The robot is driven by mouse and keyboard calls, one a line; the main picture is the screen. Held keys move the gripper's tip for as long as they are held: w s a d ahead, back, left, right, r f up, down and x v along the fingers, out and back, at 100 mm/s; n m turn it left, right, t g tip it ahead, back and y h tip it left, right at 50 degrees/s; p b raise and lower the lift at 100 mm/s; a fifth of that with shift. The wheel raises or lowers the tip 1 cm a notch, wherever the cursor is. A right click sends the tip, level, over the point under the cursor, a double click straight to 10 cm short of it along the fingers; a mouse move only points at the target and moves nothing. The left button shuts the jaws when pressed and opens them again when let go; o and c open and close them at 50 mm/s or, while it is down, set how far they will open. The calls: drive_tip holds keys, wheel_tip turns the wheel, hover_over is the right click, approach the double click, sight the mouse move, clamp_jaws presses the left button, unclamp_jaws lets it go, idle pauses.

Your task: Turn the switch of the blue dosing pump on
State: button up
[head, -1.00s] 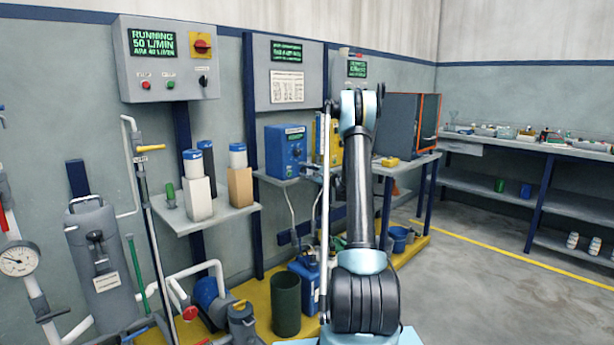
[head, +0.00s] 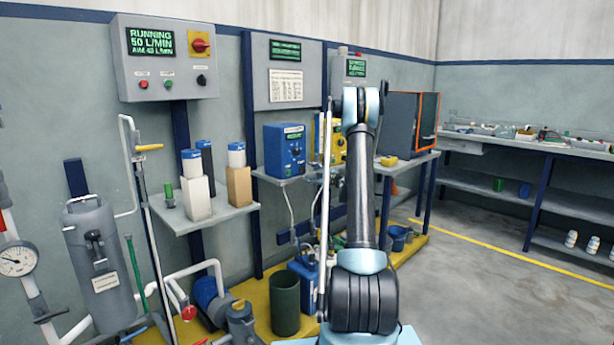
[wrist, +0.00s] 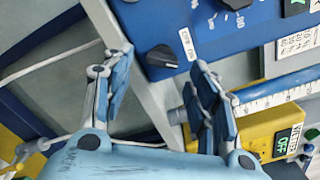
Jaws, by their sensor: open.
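The blue dosing pump (head: 284,152) stands on a wall shelf left of my raised arm in the head view. In the wrist view its blue front (wrist: 215,22) fills the upper part, tilted in the picture. A black rotary switch (wrist: 162,58) sits near the panel's lower left corner, beside a small white label. My gripper (wrist: 160,65) is open and empty. Its two blue fingers lie to either side of the switch in the picture. I cannot tell the remaining distance to the switch, and no contact is visible. In the head view the gripper is mostly hidden by my arm.
A yellow unit (wrist: 262,135) with a green OFF label is close to the right finger. A larger black knob (wrist: 236,3) is higher on the blue panel. A graduated blue tube (wrist: 275,92) runs between the units. Bottles (head: 196,185) stand on the shelf at left.

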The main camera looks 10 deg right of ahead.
drive_tip(key=v, duration=0.9)
drive_tip(key=shift+s, duration=0.1)
